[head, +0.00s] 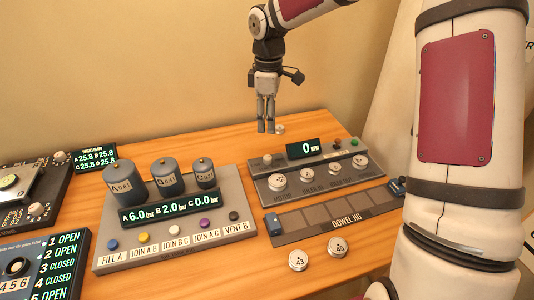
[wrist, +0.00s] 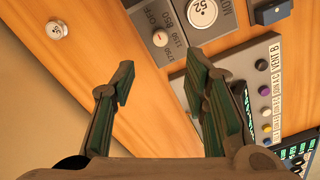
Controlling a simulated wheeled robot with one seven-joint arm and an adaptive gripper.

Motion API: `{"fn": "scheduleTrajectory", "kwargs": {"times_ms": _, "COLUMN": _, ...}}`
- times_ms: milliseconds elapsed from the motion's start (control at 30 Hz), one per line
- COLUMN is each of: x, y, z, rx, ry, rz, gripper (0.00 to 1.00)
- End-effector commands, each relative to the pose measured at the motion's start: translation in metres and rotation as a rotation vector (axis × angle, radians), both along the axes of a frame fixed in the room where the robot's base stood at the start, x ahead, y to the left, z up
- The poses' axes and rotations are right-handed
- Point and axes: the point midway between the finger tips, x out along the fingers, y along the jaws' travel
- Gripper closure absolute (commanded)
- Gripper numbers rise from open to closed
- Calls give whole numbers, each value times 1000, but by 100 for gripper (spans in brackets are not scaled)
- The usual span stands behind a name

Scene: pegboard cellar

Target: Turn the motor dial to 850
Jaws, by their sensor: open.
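The grey motor panel (head: 325,172) has a display (head: 303,149) reading 0 RPM. The motor dial (head: 267,159) is a small pale knob at the panel's left end. In the wrist view the dial (wrist: 160,38) sits beside the marks OFF, 850, 1150 and 1750; its exact pointing is too small to tell. My gripper (head: 266,129) hangs fingers down, behind and above the panel in the head view, apart from the dial. In the wrist view the gripper (wrist: 160,78) is open and empty, and the dial lies beyond the gap, nearer the right finger.
Several numbered white discs stand on the panel, one above MOTOR (head: 277,183). One loose disc (wrist: 57,29) lies on bare wood. The dowel jig (head: 335,217) lies in front. A grey tank panel (head: 175,240) stands left with buttons. Bare table lies behind the panel.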

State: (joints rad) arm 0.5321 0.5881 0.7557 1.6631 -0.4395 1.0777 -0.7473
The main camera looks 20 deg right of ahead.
Motion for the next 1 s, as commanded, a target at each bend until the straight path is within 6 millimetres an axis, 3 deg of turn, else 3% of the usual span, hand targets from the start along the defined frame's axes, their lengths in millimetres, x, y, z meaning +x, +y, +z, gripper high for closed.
{"fn": "scheduleTrajectory", "kwargs": {"times_ms": 600, "x": -2, "y": 1, "z": -109, "rx": 0, "ry": 3, "rz": -1, "gripper": 59}}
{"fn": "scheduleTrajectory", "kwargs": {"times_ms": 800, "x": -2, "y": 1, "z": -127, "rx": 0, "ry": 1, "rz": -1, "gripper": 59}}
{"fn": "scheduleTrajectory", "kwargs": {"times_ms": 1000, "x": -2, "y": 1, "z": -131, "rx": 0, "ry": -1, "rz": -1, "gripper": 59}}
